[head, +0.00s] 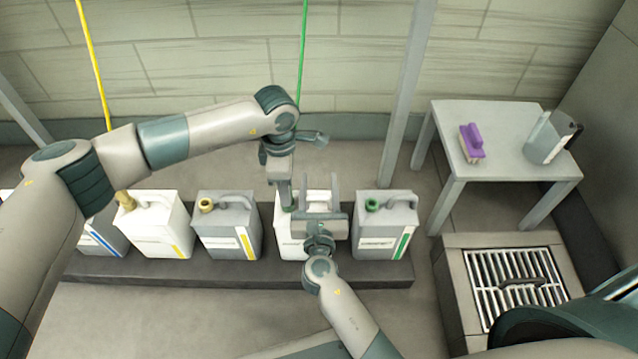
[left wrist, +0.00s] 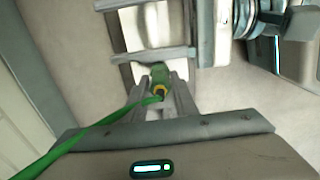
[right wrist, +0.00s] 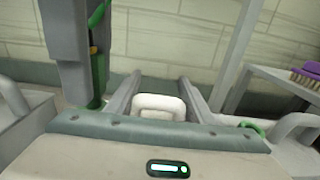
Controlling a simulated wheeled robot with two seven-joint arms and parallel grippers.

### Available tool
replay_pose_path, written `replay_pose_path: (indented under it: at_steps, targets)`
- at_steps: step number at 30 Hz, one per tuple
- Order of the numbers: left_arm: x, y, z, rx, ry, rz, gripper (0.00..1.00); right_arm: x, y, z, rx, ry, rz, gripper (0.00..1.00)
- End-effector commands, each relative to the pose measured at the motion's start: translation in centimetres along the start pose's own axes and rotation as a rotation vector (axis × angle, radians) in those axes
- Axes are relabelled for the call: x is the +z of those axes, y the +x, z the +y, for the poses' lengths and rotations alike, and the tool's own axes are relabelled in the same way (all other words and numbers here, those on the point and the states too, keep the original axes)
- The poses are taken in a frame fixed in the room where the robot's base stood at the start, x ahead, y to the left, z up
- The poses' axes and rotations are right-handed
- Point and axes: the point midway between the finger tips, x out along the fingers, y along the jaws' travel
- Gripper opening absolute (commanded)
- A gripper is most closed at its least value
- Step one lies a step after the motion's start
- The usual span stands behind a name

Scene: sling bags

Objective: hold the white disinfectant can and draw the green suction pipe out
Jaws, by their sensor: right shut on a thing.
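The white disinfectant can (head: 290,243) stands upright on the dark plinth, partly covered by my grippers. My right gripper (head: 320,185) is shut on its white handle, which shows between the fingers in the right wrist view (right wrist: 160,103). The green suction pipe (head: 303,50) hangs from above and passes behind my left arm. Its green end with a yellow ring (left wrist: 158,88) lies between the fingers of my left gripper (head: 287,205), at the can's mouth. I cannot tell whether these fingers press on it. The pipe's lower tip is hidden.
Grey can (head: 385,240) with green label stands right of the white can; another grey can (head: 228,235) and a yellow-labelled white can (head: 158,230) stand left. A yellow pipe (head: 92,50) hangs at left. A table (head: 500,165) holds a purple brush (head: 472,142) and jug (head: 548,140).

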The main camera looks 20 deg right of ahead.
Motion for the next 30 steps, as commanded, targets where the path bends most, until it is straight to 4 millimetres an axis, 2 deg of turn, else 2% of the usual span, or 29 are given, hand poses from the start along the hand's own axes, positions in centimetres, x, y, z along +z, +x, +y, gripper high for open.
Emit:
replay_pose_path:
  at_steps: [1,3,11,30]
  targets:
    - [0.0,0.0,0.0,0.0,0.0,0.0,0.14,0.0,0.0,0.0,0.0,0.0,0.0,0.17]
    - [0.0,0.0,0.0,0.0,0.0,0.0,0.0,0.0,0.0,0.0,0.0,0.0,0.0,0.17]
    - [0.0,-0.2,0.0,0.001,0.0,0.0,0.0,0.0,0.0,0.0,0.0,0.0,0.0,0.17]
    - [0.0,-2.3,0.0,0.001,0.0,-0.001,0.0,0.0,0.0,0.0,0.0,0.0,0.0,0.17]
